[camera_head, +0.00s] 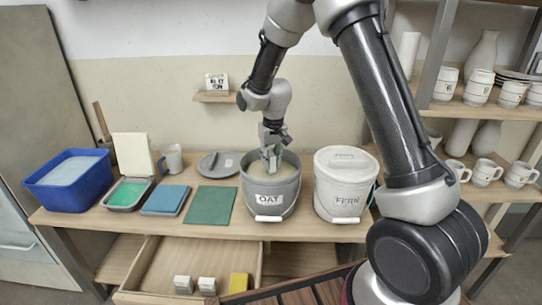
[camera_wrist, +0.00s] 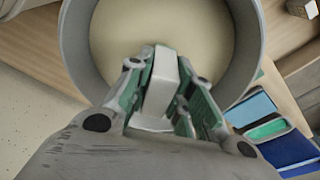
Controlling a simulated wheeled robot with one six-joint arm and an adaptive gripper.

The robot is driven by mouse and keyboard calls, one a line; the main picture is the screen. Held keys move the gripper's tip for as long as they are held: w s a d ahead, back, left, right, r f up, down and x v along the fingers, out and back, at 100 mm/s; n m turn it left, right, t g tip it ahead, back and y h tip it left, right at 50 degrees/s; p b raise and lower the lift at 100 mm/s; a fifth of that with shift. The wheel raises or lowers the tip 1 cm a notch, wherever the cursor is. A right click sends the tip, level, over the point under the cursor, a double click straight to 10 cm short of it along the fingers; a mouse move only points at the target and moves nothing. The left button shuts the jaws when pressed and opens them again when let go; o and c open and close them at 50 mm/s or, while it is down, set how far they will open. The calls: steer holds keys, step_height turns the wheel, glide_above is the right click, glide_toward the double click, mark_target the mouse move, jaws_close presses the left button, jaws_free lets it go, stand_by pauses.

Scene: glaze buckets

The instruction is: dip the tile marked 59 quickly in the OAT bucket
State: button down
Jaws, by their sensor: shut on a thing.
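The OAT bucket (camera_head: 270,193) is grey and stands open on the bench, with its white label facing me. Its round grey lid (camera_head: 219,164) lies on the bench to its left. My gripper (camera_head: 271,157) is over the mouth of the bucket, pointing down. In the wrist view my gripper (camera_wrist: 160,95) is shut on a white tile (camera_wrist: 162,80), held between the green finger pads above or at the cream glaze (camera_wrist: 120,30). No number shows on the tile, and I cannot tell whether its lower end touches the glaze.
A white lidded bucket (camera_head: 345,190) stands to the right, labelled apparently FERN.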

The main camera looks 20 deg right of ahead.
mark_target(271, 171)
steer(key=shift+f, duration=2.6)
steer(key=shift+r, duration=3.05)
steer(key=shift+r, duration=3.85)
